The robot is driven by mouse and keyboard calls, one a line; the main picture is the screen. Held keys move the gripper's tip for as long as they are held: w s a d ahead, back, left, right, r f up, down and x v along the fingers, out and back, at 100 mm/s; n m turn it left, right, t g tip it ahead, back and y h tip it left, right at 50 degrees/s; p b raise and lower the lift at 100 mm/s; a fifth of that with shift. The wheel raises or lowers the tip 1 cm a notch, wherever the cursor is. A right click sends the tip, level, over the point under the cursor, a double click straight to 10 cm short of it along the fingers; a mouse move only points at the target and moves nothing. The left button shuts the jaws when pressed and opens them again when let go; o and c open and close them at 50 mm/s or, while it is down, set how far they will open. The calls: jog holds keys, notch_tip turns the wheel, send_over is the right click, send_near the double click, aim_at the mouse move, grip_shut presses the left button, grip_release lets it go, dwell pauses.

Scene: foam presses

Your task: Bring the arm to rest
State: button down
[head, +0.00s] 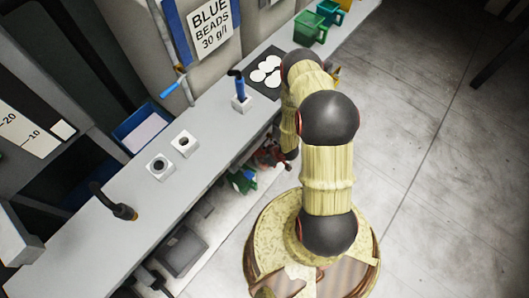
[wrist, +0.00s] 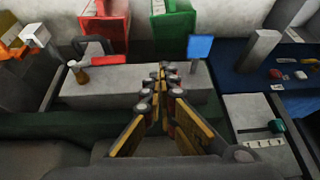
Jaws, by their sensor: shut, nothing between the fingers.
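My arm (head: 328,178), with pale yellow covers and dark round joints, rises from my base in the head view. It bends over toward the grey bench, with its elbow high. My gripper (wrist: 162,70) shows in the wrist view, its yellow and black fingers drawn together at the tips with nothing between them. In the head view the arm's far end is mostly hidden behind its own links, and I cannot make out the fingers clearly there.
A grey bench (head: 75,248) runs along the left, bearing a blue-handled tool in a block (head: 240,98), two small socket blocks and white discs on a dark mat (head: 250,80). Open concrete floor (head: 440,215) lies to the right.

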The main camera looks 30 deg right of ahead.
jog(key=shift+s+a+r, duration=0.25)
jog(key=shift+s+a, duration=0.15)
jog(key=shift+s, duration=0.1)
